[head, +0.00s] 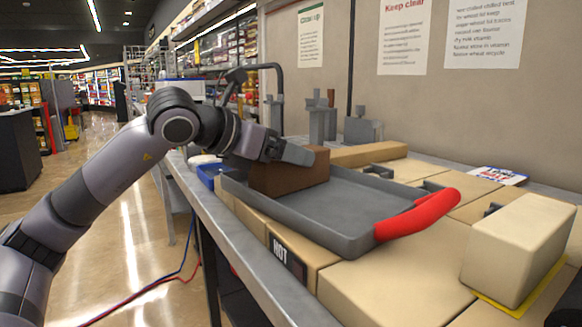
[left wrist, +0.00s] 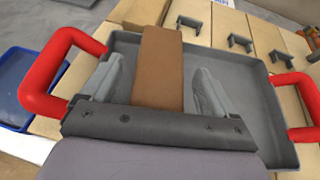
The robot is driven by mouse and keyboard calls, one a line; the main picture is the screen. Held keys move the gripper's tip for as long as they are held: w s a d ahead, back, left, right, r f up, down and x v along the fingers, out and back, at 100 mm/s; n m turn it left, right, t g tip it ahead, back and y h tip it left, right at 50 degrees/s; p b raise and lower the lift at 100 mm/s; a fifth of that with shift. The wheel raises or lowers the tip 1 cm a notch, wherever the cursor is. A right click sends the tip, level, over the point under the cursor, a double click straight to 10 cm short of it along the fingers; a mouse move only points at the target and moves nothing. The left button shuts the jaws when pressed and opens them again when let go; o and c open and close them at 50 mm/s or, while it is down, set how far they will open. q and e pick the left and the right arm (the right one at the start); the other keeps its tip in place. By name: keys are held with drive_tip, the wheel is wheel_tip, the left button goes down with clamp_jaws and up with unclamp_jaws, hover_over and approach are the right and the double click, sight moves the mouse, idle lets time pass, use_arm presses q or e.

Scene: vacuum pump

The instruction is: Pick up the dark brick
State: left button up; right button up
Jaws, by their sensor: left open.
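The dark brown brick (head: 288,179) stands at the left end of a grey tray (head: 345,207) with red handles. In the left wrist view the brick (left wrist: 162,70) lies between the two fingers. My left gripper (head: 298,155) is open around the brick, with gaps on both sides in the left wrist view (left wrist: 158,85). One finger shows over the brick's top in the head view; the other is hidden there. My right gripper is not in view.
The tray rests on pale blocks, one marked HOT (head: 287,257). A large cream block (head: 515,245) stands at the right on a yellow patch. A blue bin (head: 208,174) is at the tray's left. Grey metal fixtures (head: 322,122) stand behind. The tray's right part is clear.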

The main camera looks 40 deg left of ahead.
use_arm(q)
drive_tip(key=c, duration=1.5)
drive_tip(key=shift+r, duration=0.2)
clamp_jaws()
drive_tip(key=shift+r, duration=0.1)
